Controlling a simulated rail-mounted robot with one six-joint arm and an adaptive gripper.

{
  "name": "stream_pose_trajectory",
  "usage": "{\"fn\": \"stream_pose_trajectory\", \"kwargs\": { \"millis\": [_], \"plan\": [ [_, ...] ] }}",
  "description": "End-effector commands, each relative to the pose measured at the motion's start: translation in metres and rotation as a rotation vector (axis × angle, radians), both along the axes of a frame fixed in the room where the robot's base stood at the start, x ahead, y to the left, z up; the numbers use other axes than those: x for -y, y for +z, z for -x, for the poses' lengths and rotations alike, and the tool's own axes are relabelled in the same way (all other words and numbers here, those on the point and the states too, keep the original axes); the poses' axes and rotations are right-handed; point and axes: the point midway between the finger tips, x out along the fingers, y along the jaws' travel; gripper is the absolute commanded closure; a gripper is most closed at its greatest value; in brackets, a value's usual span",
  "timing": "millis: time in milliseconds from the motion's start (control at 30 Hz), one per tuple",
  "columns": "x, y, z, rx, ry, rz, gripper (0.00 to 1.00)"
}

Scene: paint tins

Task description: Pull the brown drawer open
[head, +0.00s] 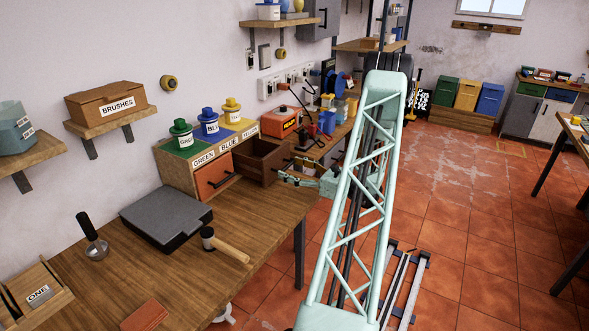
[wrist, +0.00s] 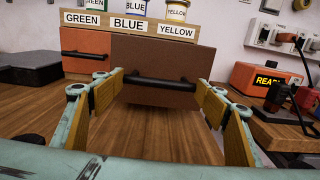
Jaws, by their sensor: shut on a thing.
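The brown drawer (head: 262,158) stands well out of the small cabinet (head: 172,170) on the workbench, and its open inside shows in the head view. Its front (wrist: 190,65) faces me in the wrist view, with a black bar handle (wrist: 160,82) across it. My gripper (wrist: 158,84) has one finger at each end of this handle and is shut on it lengthwise. In the head view my gripper (head: 284,173) is small beside the drawer front. The orange drawer (head: 214,177) to the left is closed.
Green, blue and yellow tins (head: 209,123) stand on top of the cabinet. A grey flat case (head: 165,215) and a mallet (head: 225,246) lie on the workbench (head: 240,285). An orange box (head: 279,122) stands to the right. Bench top below the drawer is clear.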

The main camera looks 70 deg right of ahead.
Motion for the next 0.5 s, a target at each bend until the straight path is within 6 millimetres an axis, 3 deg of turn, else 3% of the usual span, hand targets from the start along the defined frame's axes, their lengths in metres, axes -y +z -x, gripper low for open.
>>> {"fn": "stream_pose_trajectory", "kwargs": {
  "millis": [167, 200, 333, 500],
  "plan": [
    [0.0001, -0.0004, 0.0002, -0.001, 0.000, 0.000, 0.52],
    [0.0001, -0.0004, 0.0002, -0.001, 0.000, 0.000, 0.33],
    [0.0002, -0.0003, 0.0002, 0.000, 0.000, 0.000, 0.21],
    [0.0002, -0.0002, 0.0002, 0.000, -0.001, 0.000, 0.20]
  ]
}}
